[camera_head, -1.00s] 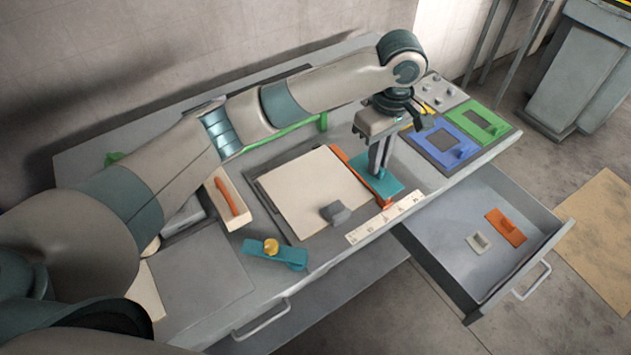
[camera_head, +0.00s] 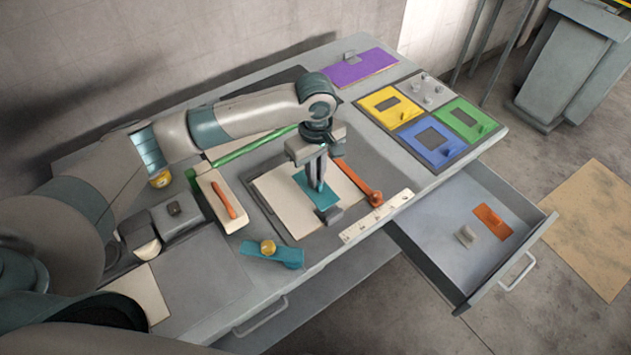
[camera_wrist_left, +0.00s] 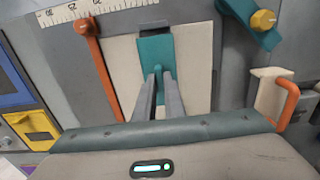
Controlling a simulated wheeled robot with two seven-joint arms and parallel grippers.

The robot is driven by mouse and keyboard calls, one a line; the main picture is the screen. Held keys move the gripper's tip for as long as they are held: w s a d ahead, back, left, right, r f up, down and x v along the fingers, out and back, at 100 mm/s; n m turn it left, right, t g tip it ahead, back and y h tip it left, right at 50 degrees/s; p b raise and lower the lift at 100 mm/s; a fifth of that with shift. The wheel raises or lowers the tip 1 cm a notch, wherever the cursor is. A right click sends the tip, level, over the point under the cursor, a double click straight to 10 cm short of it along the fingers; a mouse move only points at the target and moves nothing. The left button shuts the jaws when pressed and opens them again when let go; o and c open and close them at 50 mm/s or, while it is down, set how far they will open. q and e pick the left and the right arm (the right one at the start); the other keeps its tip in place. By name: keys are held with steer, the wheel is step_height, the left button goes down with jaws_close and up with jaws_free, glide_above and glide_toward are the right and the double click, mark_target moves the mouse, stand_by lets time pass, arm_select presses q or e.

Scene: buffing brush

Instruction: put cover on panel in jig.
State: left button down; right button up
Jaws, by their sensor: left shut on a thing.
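The cream panel (camera_head: 272,190) lies flat in the jig, with an orange bar (camera_head: 352,178) on its right, a green bar (camera_head: 250,148) behind and a grey block (camera_head: 329,215) at its front edge. My left gripper (camera_head: 318,186) is shut on the teal cover (camera_head: 322,197), a flat rectangular plate, over the panel. In the left wrist view the cover (camera_wrist_left: 155,52) lies lengthwise over the panel (camera_wrist_left: 120,60), near the grey block. I cannot tell whether the cover touches the panel. My right gripper is not in view.
A teal arm with a yellow knob (camera_head: 272,252) lies at the front left. A white ruler (camera_head: 377,216) runs along the front. A box with an orange handle (camera_head: 220,205) stands left. Coloured plates (camera_head: 432,142) are at the right, above an open drawer (camera_head: 440,255).

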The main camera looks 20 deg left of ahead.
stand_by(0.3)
arm_select(q)
steer(key=shift+f+p, duration=0.8)
steer(key=shift+f, duration=1.2)
steer(key=c, duration=1.8)
jaws_free()
steer(key=shift+f, duration=0.15)
steer(key=shift+c, duration=0.2)
steer(key=shift+r, duration=0.2)
steer(key=shift+r, duration=0.3)
step_height(320, 180, up, 10)
steer(key=b, duration=0.3)
steer(key=shift+r+b, duration=0.3)
steer(key=shift+r, duration=0.35)
